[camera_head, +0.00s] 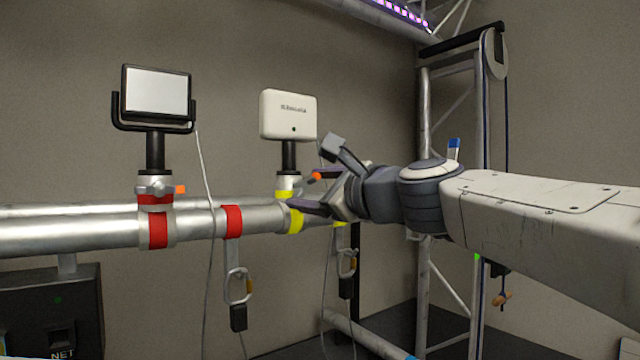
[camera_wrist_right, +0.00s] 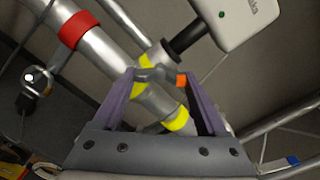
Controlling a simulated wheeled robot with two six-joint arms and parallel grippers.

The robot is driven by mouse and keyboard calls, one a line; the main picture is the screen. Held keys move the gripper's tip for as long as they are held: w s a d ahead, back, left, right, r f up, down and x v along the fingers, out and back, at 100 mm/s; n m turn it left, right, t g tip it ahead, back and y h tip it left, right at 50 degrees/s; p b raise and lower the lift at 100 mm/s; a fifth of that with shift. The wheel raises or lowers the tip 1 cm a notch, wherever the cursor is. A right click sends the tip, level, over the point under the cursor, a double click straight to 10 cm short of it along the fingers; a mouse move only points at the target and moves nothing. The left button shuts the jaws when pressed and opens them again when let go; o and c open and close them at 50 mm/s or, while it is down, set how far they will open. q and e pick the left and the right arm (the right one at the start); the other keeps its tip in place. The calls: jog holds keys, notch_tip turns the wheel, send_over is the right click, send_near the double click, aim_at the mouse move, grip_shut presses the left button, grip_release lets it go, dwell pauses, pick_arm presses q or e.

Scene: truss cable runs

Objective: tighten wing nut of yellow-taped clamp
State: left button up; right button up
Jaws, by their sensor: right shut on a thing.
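The yellow-taped clamp (camera_head: 295,220) sits on the silver truss tube, below a white box device (camera_head: 288,115) on a black post. Its wing nut, with an orange tip (camera_head: 315,176), shows beside the clamp. In the right wrist view the grey wing nut (camera_wrist_right: 152,75) with its orange end lies between the purple fingers, in front of the yellow tape (camera_wrist_right: 176,120). My right gripper (camera_head: 308,191) comes in from the right and is shut on the wing nut. The gripper partly hides the clamp in the head view. My left gripper is not in view.
A red-taped clamp (camera_head: 158,230) with an orange-tipped wing nut holds a flat panel lamp (camera_head: 157,92) on the left. A red band (camera_head: 232,221) and hanging carabiners (camera_head: 238,285) are on the tube. Thin cables hang down. A truss tower (camera_head: 424,120) stands behind my right arm.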

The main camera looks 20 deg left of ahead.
jog(key=shift+f+m+p, duration=0.2)
jog(key=shift+m+p, duration=0.9)
jog(key=shift+m, duration=3.2)
jog(key=o, duration=1.3)
jog(key=shift+s+r, duration=0.1)
